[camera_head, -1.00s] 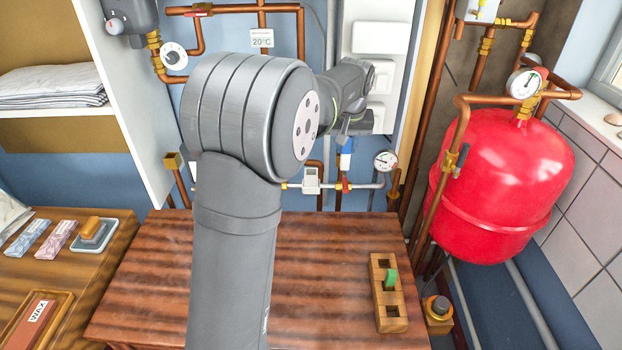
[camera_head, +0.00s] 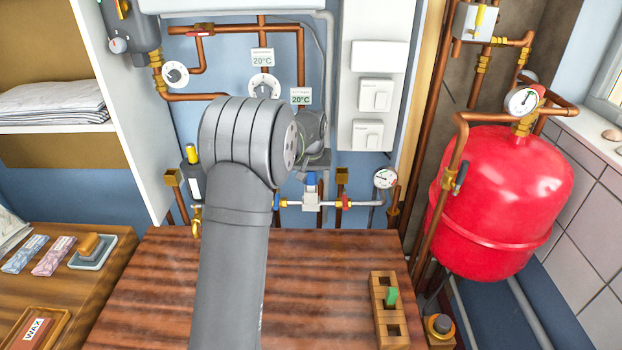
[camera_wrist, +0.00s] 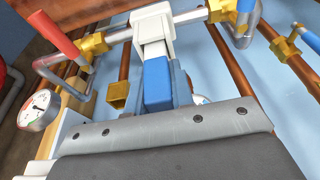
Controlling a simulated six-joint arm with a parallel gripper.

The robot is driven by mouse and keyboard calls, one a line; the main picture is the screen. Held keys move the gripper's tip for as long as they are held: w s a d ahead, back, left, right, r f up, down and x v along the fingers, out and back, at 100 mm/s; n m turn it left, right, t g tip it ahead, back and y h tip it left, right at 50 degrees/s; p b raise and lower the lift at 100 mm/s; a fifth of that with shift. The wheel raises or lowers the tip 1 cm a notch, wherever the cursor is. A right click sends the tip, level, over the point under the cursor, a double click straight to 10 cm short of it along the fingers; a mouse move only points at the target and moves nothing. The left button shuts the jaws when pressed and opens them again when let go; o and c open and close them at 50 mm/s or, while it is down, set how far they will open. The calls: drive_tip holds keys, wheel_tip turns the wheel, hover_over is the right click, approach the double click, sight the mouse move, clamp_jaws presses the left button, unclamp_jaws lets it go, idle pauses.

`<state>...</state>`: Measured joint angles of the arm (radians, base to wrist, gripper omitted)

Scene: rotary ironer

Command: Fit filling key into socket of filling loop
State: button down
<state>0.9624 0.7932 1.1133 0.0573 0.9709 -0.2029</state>
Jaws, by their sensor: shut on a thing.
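The filling loop is a grey pipe run with a white socket block (camera_head: 311,199) on the back wall, which also shows at the top of the wrist view (camera_wrist: 152,20). The filling key, blue with a pale end, is in my gripper (camera_head: 316,160); its blue part (camera_wrist: 158,85) shows in the wrist view. The key is in line with the white block, its pale end at or against the block. I cannot tell whether it is seated. My gripper is shut on the key, its fingertips largely hidden behind its grey body and my arm.
A pressure gauge (camera_head: 385,178) and a red handle (camera_head: 346,201) sit right of the block. Copper pipes run close around it. A wooden rack (camera_head: 391,325) with a green piece stands on the bench (camera_head: 310,285). A red tank (camera_head: 500,200) is at right.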

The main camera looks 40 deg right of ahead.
drive_tip(key=shift+f, duration=0.2)
drive_tip(key=shift+f, duration=0.1)
drive_tip(key=c, duration=1.3)
unclamp_jaws()
drive_tip(key=shift+o, duration=0.2)
drive_tip(key=v, duration=1.2)
